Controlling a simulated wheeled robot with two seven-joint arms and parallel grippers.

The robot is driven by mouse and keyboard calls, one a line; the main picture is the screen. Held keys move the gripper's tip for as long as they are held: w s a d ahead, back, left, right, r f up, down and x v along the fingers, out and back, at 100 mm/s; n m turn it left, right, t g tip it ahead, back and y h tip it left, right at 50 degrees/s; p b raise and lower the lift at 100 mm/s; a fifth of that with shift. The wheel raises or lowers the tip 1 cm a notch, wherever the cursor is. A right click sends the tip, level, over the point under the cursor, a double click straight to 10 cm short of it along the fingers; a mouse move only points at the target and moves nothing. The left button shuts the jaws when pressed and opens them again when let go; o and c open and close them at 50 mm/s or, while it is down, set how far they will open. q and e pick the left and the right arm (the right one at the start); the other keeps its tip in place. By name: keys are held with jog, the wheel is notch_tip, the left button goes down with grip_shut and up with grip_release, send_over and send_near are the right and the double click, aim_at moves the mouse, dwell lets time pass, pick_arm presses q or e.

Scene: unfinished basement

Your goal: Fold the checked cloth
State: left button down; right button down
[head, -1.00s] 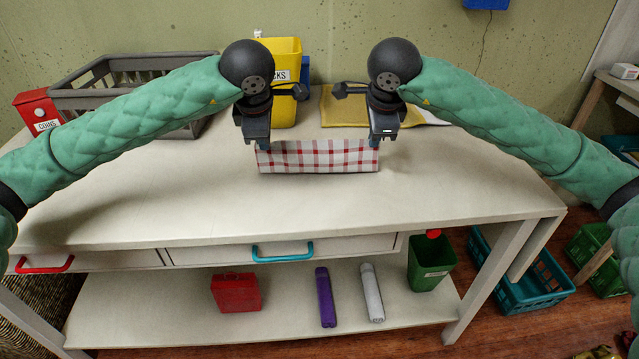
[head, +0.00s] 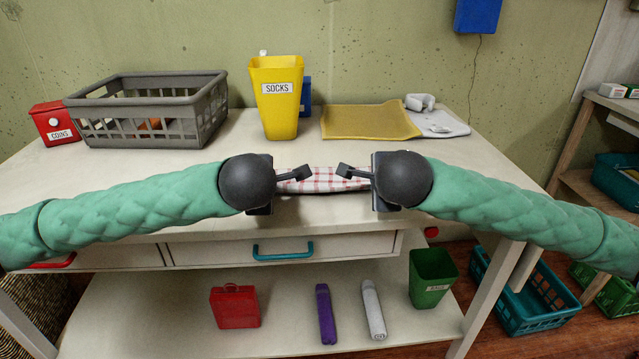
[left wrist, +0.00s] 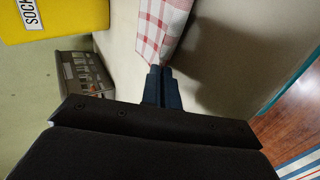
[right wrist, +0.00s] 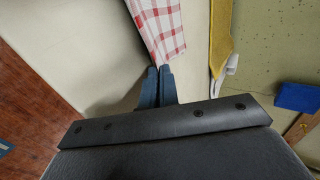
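The red-and-white checked cloth (head: 325,180) is near the table's front edge in the head view, between my two grippers and partly hidden by them. In the left wrist view my left gripper (left wrist: 161,72) has its blue fingers together on a corner of the cloth (left wrist: 163,28). In the right wrist view my right gripper (right wrist: 158,73) has its fingers together at the opposite corner of the cloth (right wrist: 160,25). I cannot tell how the cloth's layers lie.
Behind the cloth stand a yellow SOCKS bin (head: 277,110), a grey basket (head: 150,125) and a red COINS box (head: 54,124). A yellow folded cloth (head: 368,122) lies at the back right. The table between is clear. A drawer with a teal handle (head: 283,252) is below.

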jog(key=shift+s, duration=0.1)
pick_arm(q)
jog(key=c, duration=2.1)
grip_release()
pick_arm(e)
jog(key=c, duration=2.1)
grip_release()
pick_arm(q)
jog(key=o, duration=0.8)
pick_arm(e)
jog(key=o, duration=0.8)
pick_arm(q)
jog(key=s+r, duration=0.2)
jog(key=r, duration=0.1)
jog(key=s+r, duration=0.2)
jog(key=r, duration=0.1)
jog(key=s+r, duration=0.2)
jog(key=r, duration=0.1)
pick_arm(e)
jog(key=s+r, duration=0.2)
jog(key=r, duration=0.1)
jog(key=s+r, duration=0.2)
jog(key=r, duration=0.1)
jog(key=s+r, duration=0.2)
jog(key=r, duration=0.1)
pick_arm(q)
jog(key=shift+s+f, duration=0.1)
pick_arm(e)
jog(key=shift+f, duration=0.1)
